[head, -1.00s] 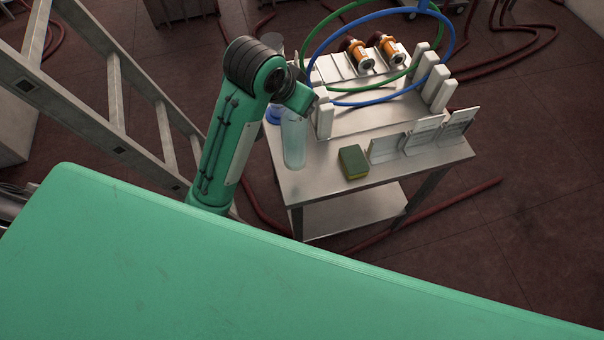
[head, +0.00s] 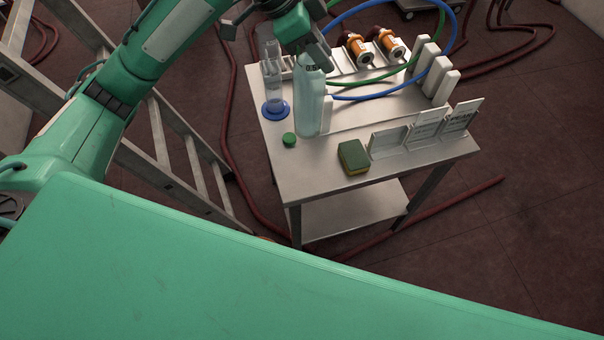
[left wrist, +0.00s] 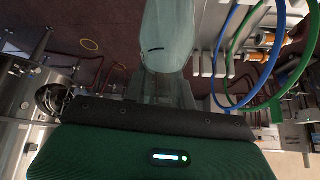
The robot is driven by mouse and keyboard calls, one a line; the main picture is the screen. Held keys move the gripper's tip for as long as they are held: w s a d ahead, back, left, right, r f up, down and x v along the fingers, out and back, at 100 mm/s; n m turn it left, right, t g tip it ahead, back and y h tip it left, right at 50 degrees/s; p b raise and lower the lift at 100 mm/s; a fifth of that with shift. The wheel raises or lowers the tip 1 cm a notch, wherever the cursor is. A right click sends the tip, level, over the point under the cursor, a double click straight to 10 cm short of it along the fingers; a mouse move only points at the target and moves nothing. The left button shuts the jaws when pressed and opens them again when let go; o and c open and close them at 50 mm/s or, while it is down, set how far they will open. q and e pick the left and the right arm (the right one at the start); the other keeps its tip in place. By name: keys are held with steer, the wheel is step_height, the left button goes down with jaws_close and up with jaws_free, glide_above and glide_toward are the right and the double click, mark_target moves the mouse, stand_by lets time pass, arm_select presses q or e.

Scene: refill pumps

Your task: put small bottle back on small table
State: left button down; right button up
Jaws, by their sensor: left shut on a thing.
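The small bottle (head: 310,108) is pale, see-through blue-green and stands about upright over the left part of the small table (head: 345,192). My left gripper (head: 312,52) is shut on its upper end, which the fingers partly hide. I cannot tell whether the bottle's base touches the tabletop. In the left wrist view the bottle (left wrist: 166,38) shows at the top middle, beyond the dark edge of the gripper. My right gripper is not in view.
A green cap (head: 289,140), a clear cylinder on a blue base (head: 275,111), a green-yellow sponge (head: 353,157) and sign holders (head: 425,130) stand on the table. A white rack with orange-banded parts (head: 392,47) and hoses is behind. A ladder (head: 165,150) stands left.

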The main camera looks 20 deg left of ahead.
mark_target(310, 125)
arm_select(q)
steer(key=shift+s+a+r, duration=0.3)
steer(key=shift+a+r, duration=0.25)
step_height(310, 125, down, 14)
steer(key=shift+f+p, duration=0.1)
steer(key=shift+p, duration=0.7)
steer(key=shift+f+p, duration=0.4)
steer(key=shift+f, duration=2.45)
steer(key=c, duration=1.3)
jaws_free()
steer(key=shift+o, duration=0.8)
